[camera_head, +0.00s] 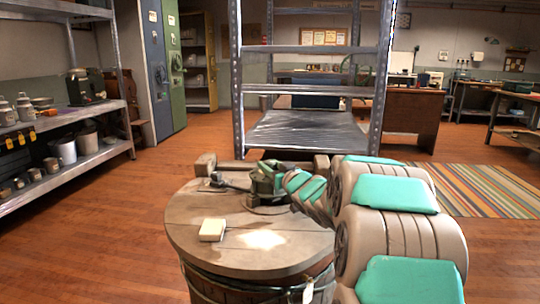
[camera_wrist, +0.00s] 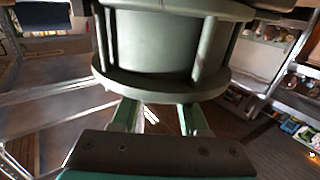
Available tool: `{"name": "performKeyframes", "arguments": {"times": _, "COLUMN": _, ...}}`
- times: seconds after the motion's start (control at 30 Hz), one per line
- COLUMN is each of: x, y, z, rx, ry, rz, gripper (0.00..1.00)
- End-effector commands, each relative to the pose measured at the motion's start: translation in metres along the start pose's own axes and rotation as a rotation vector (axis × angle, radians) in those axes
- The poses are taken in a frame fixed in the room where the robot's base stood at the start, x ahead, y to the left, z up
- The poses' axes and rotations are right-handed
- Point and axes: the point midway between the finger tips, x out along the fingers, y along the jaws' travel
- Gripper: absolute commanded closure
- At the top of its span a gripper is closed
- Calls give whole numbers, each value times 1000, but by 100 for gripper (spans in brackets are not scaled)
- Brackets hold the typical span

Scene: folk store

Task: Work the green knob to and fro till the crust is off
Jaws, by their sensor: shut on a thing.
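A dark green, rounded fixture, the green knob (camera_head: 264,178), sits on the round wooden barrel top (camera_head: 200,256) near its back edge. My gripper (camera_head: 283,184) reaches it from the right, and my arm hides part of it. In the wrist view, the knob (camera_wrist: 165,45) is a large green ribbed cylinder with a wide rim, filling the upper middle. The two fingers of my gripper (camera_wrist: 158,112) run up to that rim, one on each side, and are shut on it. Their tips are hidden behind the rim. I cannot make out any crust.
A small cream block (camera_head: 212,229) lies on the barrel top at the front left. A pale tag (camera_head: 308,292) hangs at the barrel's front. A metal shelf rack (camera_head: 305,132) stands behind the barrel, and a loaded shelf (camera_head: 75,160) stands at the left. The wooden floor at the left is clear.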

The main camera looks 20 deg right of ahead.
Motion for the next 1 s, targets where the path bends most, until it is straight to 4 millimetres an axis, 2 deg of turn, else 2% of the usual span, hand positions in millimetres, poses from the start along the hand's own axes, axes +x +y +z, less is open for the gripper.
{"name": "performKeyframes", "arguments": {"times": 0.03, "x": 0, "y": 3, "z": -6, "rx": 1, "ry": 3, "rz": -31, "gripper": 100}}
{"name": "performKeyframes", "arguments": {"times": 0.6, "x": 0, "y": 3, "z": 0, "rx": -4, "ry": 1, "rz": -505, "gripper": 100}}
{"name": "performKeyframes", "arguments": {"times": 1.0, "x": 0, "y": 0, "z": -1, "rx": -2, "ry": 3, "rz": -741, "gripper": 100}}
